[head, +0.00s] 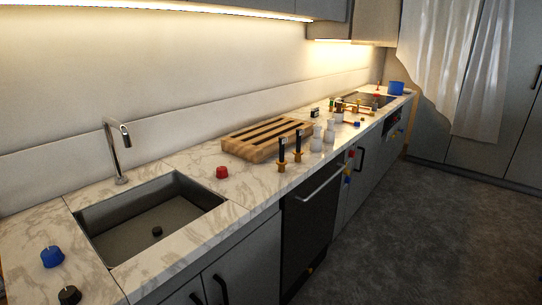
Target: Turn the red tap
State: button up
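My gripper is not in view.
A blue knob (52,256) and a black knob (69,295) stand on the counter left of the sink. Right of the red tap are a slatted wooden rack (266,139), two dark-topped yellow-based items (282,150) and white bottles (316,140). The dark floor (430,220) is clear.

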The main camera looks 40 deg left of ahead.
aim_at(221, 171)
jog(key=i+u, duration=0.2)
jog(key=i, duration=0.3)
jog(key=i+l+u, duration=0.2)
jog(key=i, duration=0.3)
jog(key=i+l+u, duration=0.15)
jog(key=i, duration=0.35)
